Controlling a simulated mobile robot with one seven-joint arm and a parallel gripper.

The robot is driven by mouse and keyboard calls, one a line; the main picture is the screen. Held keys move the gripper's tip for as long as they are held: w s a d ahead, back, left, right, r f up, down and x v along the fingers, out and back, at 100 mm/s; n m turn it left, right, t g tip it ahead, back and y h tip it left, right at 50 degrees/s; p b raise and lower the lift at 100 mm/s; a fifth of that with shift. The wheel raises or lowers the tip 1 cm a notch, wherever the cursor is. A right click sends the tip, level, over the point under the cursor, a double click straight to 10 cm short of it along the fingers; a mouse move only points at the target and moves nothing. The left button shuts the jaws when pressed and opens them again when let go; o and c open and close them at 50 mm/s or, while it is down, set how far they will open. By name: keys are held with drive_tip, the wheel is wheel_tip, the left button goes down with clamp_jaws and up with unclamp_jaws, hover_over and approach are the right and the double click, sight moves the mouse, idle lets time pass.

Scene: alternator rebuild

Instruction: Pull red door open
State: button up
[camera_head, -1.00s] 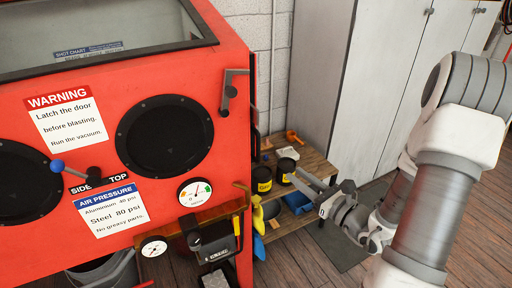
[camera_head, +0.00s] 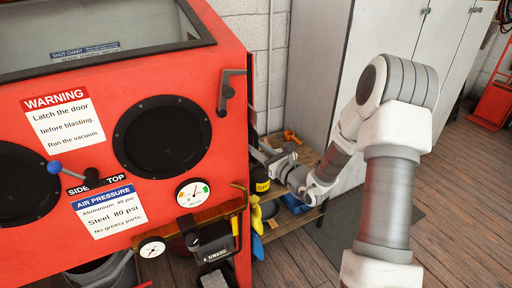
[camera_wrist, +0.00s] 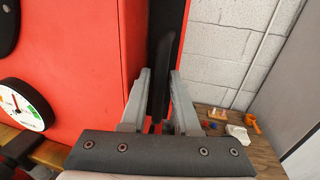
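The red blasting cabinet (camera_head: 150,75) fills the left of the head view. Its front face (camera_wrist: 70,60) and narrow red side (camera_wrist: 133,45) show in the wrist view. A dark upright bar, seemingly the door handle (camera_wrist: 165,70), stands at that side in front of a black strip. My gripper (camera_wrist: 160,75) is open, with one finger on each side of the bar. I see no clear grip on it. In the head view my gripper (camera_head: 262,150) is just right of the cabinet's right edge, partly hidden. A grey latch lever (camera_head: 227,92) sits on the cabinet's upper right corner.
A low wooden bench (camera_head: 308,158) with a black and yellow can (camera_head: 262,186) and blue bin (camera_head: 296,203) stands behind my gripper. A white block wall (camera_wrist: 225,50) and grey lockers (camera_head: 390,40) are behind.

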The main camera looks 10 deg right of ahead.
drive_tip(key=shift+w, duration=0.1)
clamp_jaws()
idle(1.4)
